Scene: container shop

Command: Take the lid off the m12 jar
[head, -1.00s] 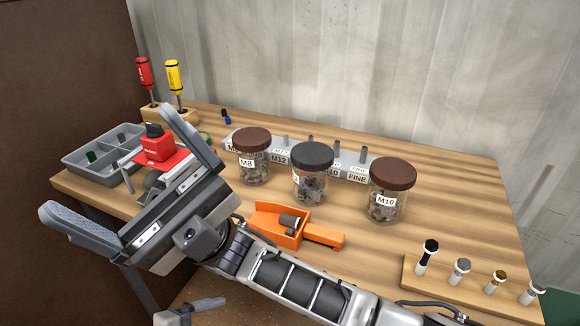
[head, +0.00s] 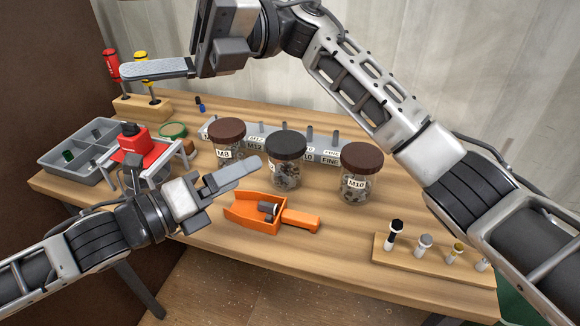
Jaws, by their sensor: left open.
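Three clear jars of small metal parts stand on the bench. The left jar (head: 227,155), labelled M8, and the right jar (head: 357,187), labelled M10, have brown lids. The middle jar (head: 285,177) has a black lid (head: 286,145) seated on it; I cannot read its label, so I cannot confirm it is the M12 jar. My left gripper (head: 196,166) is open and empty, with one finger pointing towards the middle jar and in front of the M8 jar. My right gripper (head: 155,69) is high at the upper left, partly cut off; one finger shows.
An orange scoop (head: 255,213) holding a part lies in front of the jars. A grey labelled rack (head: 325,150) stands behind them. A red device (head: 130,143), a divided tray (head: 90,130) and screwdrivers (head: 112,62) are at left. A bolt stand (head: 410,262) is front right.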

